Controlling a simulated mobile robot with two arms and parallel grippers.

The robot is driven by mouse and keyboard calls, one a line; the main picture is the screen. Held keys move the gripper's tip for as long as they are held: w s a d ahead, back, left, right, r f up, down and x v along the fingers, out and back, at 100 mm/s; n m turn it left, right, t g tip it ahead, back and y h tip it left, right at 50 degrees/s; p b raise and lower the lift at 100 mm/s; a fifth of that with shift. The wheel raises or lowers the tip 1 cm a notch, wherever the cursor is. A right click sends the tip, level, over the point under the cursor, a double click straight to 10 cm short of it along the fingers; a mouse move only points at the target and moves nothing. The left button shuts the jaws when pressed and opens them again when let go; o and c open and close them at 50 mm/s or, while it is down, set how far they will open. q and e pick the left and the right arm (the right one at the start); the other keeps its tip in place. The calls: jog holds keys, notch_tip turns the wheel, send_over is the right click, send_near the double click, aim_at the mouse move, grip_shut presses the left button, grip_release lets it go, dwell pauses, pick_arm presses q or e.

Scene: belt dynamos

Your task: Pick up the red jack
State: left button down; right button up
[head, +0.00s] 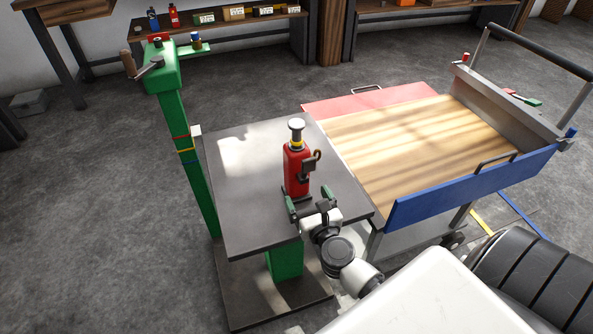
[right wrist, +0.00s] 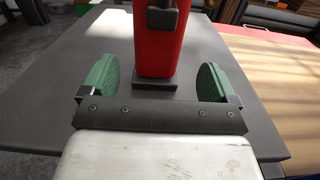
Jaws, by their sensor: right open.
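The red jack (head: 297,168) stands upright on a dark grey table, with a silver top and a dark fitting on its right side. Its lower body and dark base also show in the right wrist view (right wrist: 157,48), between and beyond the green finger pads. My right gripper (head: 308,205) is open at the near side of the jack's base. In the right wrist view my right gripper (right wrist: 157,82) has one pad on each side of the jack, with clear gaps. The jack's top is cut off in that view. My left gripper is not in view.
The grey table (head: 235,205) is bare around the jack. A green post with a crank (head: 165,75) rises at its left. A wooden-topped cart (head: 410,140) with a blue side panel (head: 470,188) stands close on the right. Shelves with small goods are at the back.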

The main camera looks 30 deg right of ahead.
aim_at(300, 188)
jog(key=x, duration=0.7)
jog(key=shift+a+f, duration=0.15)
jog(key=shift+f, duration=0.05)
grip_shut()
jog(key=shift+w+r, duration=0.15)
jog(key=shift+r, duration=0.1)
